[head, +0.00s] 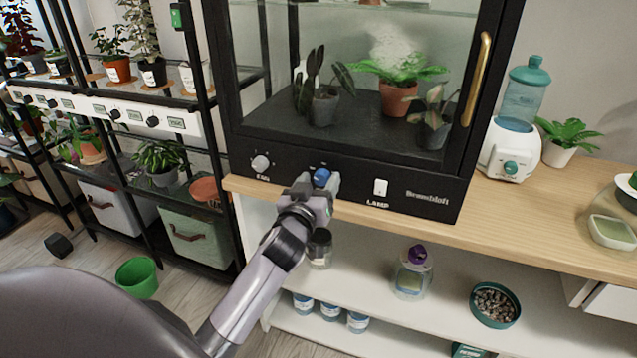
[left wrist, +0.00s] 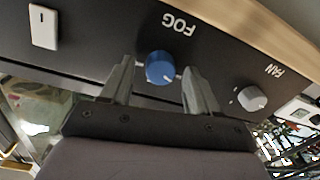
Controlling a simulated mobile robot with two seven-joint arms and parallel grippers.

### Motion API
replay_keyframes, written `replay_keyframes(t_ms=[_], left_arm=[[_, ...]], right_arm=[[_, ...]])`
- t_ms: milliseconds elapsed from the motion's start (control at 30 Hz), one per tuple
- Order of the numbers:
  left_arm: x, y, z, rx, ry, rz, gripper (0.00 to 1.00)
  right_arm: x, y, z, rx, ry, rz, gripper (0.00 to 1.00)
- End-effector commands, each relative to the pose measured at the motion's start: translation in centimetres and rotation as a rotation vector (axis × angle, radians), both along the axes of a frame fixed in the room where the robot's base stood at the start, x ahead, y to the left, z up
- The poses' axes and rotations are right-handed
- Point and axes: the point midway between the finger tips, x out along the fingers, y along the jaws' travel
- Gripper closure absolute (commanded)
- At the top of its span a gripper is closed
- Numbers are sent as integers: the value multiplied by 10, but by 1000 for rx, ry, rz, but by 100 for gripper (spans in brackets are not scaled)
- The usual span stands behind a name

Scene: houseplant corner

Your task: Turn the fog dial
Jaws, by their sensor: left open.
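The fog dial is a blue knob (head: 321,177) on the black front panel of a glass plant cabinet (head: 340,180). In the left wrist view the blue knob (left wrist: 160,67) sits under the upside-down FOG label, with a pale mark on its face. My left gripper (head: 318,183) is at the panel. In the left wrist view its open fingers (left wrist: 158,82) stand on either side of the knob, with a gap on each side. The gripper partly hides the knob and its label in the head view. My right gripper is not in view.
A grey fan knob (head: 260,163) is left of the blue knob, and a white lamp switch (head: 380,187) is right of it. The cabinet stands on a wooden counter (head: 500,215). Below are shelves with a purple-capped bottle (head: 413,272).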

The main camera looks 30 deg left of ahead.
Motion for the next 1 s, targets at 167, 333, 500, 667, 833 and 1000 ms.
replay_keyframes(t_ms=[167,333,500,667,833,1000], left_arm=[[3,1,0,0,0,0,40],[2,1,0,0,0,0,46],[2,1,0,-1,0,0,96],[2,1,0,3,1,0,96],[2,1,0,34,9,1,96],[2,1,0,114,29,1,95]], right_arm=[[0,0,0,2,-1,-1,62],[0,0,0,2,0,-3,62],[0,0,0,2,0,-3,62],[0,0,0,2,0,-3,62],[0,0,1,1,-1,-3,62],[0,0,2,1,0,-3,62]])
